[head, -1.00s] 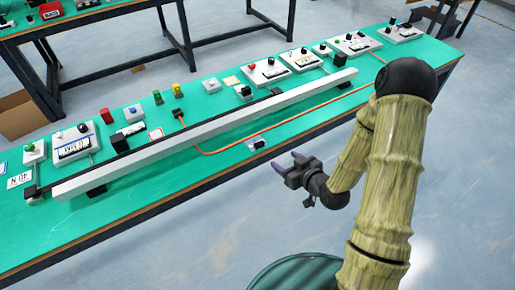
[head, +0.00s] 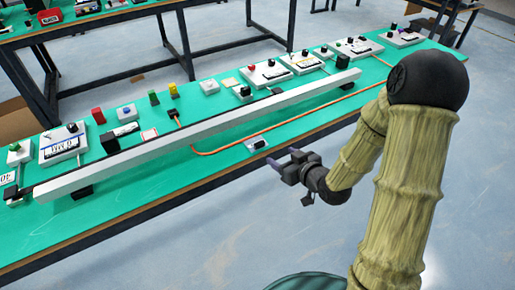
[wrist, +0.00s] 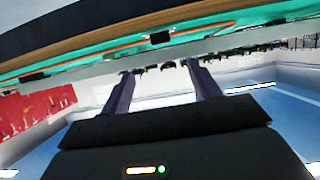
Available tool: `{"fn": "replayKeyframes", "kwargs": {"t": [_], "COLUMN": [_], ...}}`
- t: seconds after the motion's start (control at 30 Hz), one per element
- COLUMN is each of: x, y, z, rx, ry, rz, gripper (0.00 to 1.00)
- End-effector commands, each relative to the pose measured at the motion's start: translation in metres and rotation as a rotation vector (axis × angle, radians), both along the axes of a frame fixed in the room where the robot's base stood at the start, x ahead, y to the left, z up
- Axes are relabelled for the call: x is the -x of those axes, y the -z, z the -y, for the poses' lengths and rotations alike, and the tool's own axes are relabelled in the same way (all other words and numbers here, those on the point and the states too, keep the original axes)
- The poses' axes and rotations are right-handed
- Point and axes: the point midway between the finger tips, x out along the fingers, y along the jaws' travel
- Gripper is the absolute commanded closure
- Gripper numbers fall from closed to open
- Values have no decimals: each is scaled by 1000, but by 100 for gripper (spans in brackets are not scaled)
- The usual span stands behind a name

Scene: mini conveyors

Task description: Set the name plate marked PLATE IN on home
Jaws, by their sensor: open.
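No plate lettering reading PLATE IN can be made out, and I cannot tell which spot is home. Candidates in the head view are a white card with dark characters (head: 8,180) at the far left edge, partly cut off, and a lettered plate on a white control box (head: 62,144). More control boxes with dark-and-white plates (head: 302,63) stand toward the far right. My gripper (head: 283,160) is open and empty, just off the table's front edge. Its two fingers (wrist: 163,88) show apart with nothing between them in the wrist view.
A long white conveyor rail (head: 200,134) runs along the green table (head: 120,225), with an orange cable (head: 300,122) beside it. Coloured blocks stand behind the rail. The floor in front is clear.

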Motion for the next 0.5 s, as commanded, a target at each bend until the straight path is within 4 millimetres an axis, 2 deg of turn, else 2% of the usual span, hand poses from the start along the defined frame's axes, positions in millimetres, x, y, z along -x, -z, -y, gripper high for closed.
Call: {"fn": "replayKeyframes", "kwargs": {"t": [0.5], "x": [-62], "y": [31], "z": [-44], "rx": [-1], "ry": [-1], "rz": [-1], "gripper": [38]}}
